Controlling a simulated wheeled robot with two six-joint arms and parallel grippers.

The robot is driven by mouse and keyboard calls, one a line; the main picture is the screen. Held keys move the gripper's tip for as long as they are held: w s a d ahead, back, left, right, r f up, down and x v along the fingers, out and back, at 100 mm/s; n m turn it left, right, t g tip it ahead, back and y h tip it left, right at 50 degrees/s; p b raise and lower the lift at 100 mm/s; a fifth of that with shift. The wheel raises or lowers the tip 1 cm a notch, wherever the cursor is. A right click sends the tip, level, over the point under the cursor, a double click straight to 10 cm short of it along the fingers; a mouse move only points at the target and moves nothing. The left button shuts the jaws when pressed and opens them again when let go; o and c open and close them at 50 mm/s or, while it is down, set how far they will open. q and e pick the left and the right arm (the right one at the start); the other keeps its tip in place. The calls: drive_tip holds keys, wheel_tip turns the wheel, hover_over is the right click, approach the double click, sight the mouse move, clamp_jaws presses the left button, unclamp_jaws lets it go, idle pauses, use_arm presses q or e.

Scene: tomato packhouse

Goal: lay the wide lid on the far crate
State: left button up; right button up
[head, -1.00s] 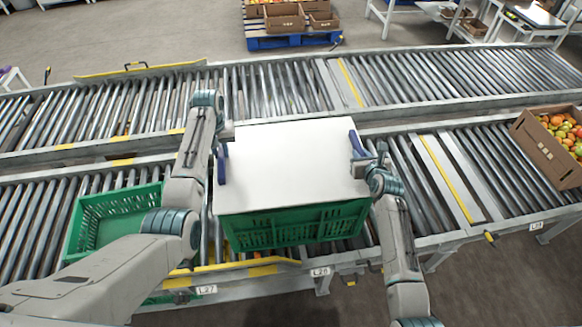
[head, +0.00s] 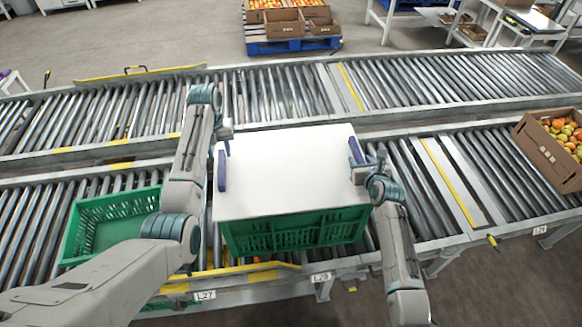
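The wide lid (head: 287,170) is a white flat panel with a purple handle on its left side (head: 222,171) and another on its right side (head: 356,150). It lies level over a green slatted crate (head: 297,232), whose front wall shows below its front edge. The lid hides the crate's inside and far side, and I cannot tell whether it touches the rim all round. My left gripper (head: 227,138) is at the left handle's far end and looks open. My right gripper (head: 373,157) is just right of the right handle and looks open.
An empty green crate (head: 84,238) stands on the near conveyor (head: 415,180) at the left, partly behind my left arm. A cardboard box (head: 548,155) of tomatoes stands at the right. The far conveyor (head: 280,92) is clear behind the lid.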

drive_tip(key=shift+s+d+r, duration=0.1)
drive_tip(key=shift+s+r, duration=0.05)
drive_tip(key=shift+s, duration=0.4)
use_arm(q)
wheel_tip(320, 180, up, 9)
drive_tip(key=shift+f, duration=0.15)
use_arm(e)
drive_tip(key=v, duration=1.1)
use_arm(q)
drive_tip(key=shift+s, duration=0.1)
